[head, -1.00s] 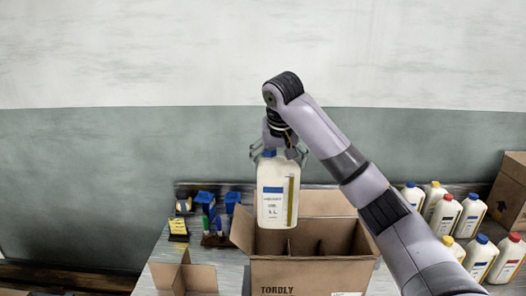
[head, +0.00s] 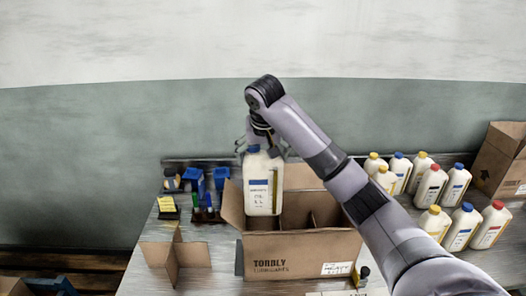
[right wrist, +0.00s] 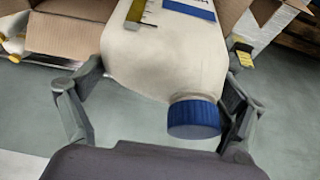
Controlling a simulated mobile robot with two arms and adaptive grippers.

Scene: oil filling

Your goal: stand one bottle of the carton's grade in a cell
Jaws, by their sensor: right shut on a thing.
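My right gripper (head: 263,148) is shut on a white bottle (head: 263,190) with a blue cap and a blue-banded label. In the right wrist view the gripper (right wrist: 158,105) has its fingers on both sides of the bottle (right wrist: 160,60), near the blue cap (right wrist: 193,118). The bottle hangs upright over the left part of the open carton (head: 300,256), marked TORBLY. Dividers (head: 312,221) show inside the carton. Whether the bottle's base is below the carton's rim I cannot tell. My left gripper is not in view.
Several white bottles with yellow, blue and red caps (head: 431,186) stand at the right.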

